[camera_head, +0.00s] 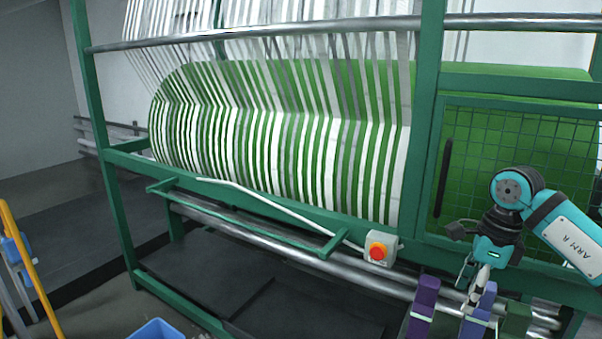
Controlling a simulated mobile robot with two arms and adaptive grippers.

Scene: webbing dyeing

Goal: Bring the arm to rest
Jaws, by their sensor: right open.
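My right arm (567,232), teal with a white panel marked ARM R, comes in from the right edge. My right gripper (474,288) points down in front of the machine's lower right side. It is open, and its fingertips are just above or beside a blue-violet piece (478,316). I cannot tell whether they touch it. My left gripper is not in view.
A green-framed machine (429,120) carries white webbing strips over a green drum (270,125). A red emergency button (377,251) sits on its rail. Purple (423,307) and green (517,319) pieces flank the blue-violet one. A blue bin (157,330) stands at the bottom.

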